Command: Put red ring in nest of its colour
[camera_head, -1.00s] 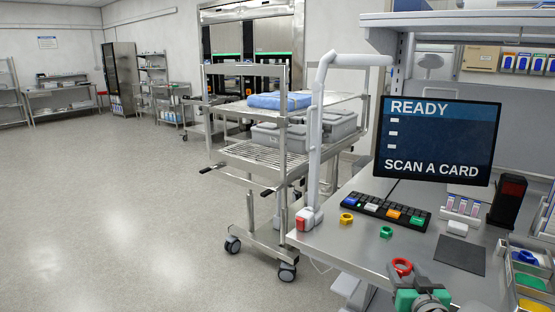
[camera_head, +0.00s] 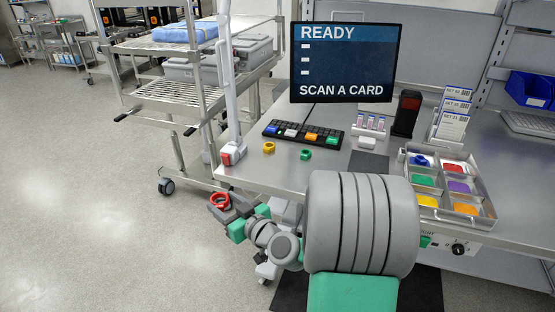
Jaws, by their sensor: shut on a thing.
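My gripper (camera_head: 221,204) is at the lower left, past the table's front left corner and over the floor. It is shut on the red ring (camera_head: 219,199), whose open top shows. The sorting tray (camera_head: 405,188) with coloured nests stands at the right of the table, far from my gripper. Its red nest (camera_head: 454,168) is at the back right of the tray. A blue piece sits at the back left nest (camera_head: 421,161).
A yellow ring (camera_head: 269,148) and a green ring (camera_head: 305,155) lie on the table near the keyboard (camera_head: 302,134). A monitor (camera_head: 345,62), a black scanner (camera_head: 407,114) and a card stand (camera_head: 452,118) are behind. My large arm links cover the table's front middle.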

